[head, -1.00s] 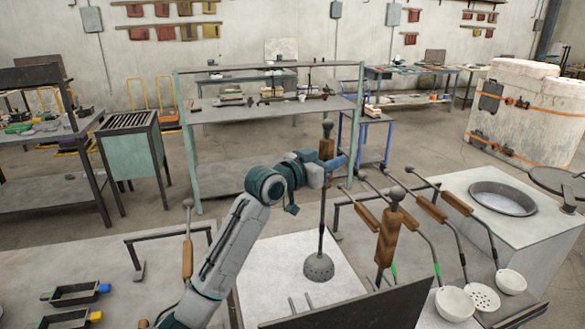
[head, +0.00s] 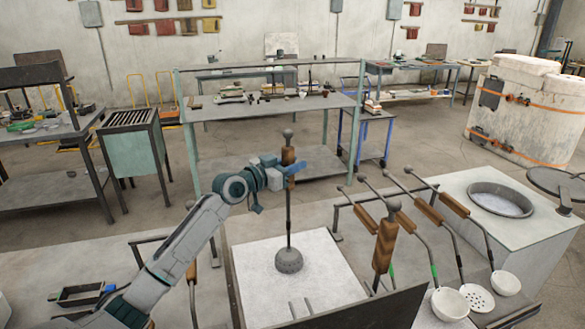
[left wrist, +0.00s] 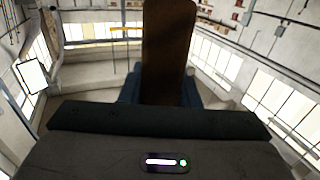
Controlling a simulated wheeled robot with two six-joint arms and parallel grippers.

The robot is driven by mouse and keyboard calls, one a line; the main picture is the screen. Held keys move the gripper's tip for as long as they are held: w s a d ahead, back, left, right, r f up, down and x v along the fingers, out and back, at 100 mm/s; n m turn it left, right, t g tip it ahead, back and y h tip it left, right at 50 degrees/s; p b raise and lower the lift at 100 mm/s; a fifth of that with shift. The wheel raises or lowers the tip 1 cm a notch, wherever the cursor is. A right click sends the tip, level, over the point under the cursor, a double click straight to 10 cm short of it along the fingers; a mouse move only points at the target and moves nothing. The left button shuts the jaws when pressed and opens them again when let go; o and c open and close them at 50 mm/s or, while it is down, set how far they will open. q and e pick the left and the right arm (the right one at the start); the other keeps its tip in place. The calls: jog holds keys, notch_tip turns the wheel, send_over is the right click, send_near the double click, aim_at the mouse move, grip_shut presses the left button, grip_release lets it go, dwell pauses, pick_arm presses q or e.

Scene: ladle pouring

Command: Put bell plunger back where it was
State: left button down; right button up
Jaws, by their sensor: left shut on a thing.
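The bell plunger (head: 289,261) has a grey perforated bell at the bottom, a thin dark rod, a brown wooden grip and a ball on top. My left gripper (head: 289,171) is shut on its wooden grip, and the plunger hangs upright. Its bell is over the pale bed of the tray (head: 262,293); I cannot tell whether it touches the surface. In the left wrist view the brown grip (left wrist: 168,50) stands between the fingers, and the bell is out of sight. My right gripper is not in view.
Another wooden-handled tool (head: 385,245) stands close in front. A left rack (head: 150,240) is partly behind my arm. A block with a round basin (head: 500,200) stands at right.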

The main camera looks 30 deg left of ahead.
pick_arm(q)
jog(key=shift+f+p, duration=0.3)
jog(key=shift+f, duration=0.6)
jog(key=c, duration=1.1)
grip_release()
jog(key=shift+f, duration=0.1)
jog(key=shift+d, duration=0.1)
jog(key=shift+s, duration=0.1)
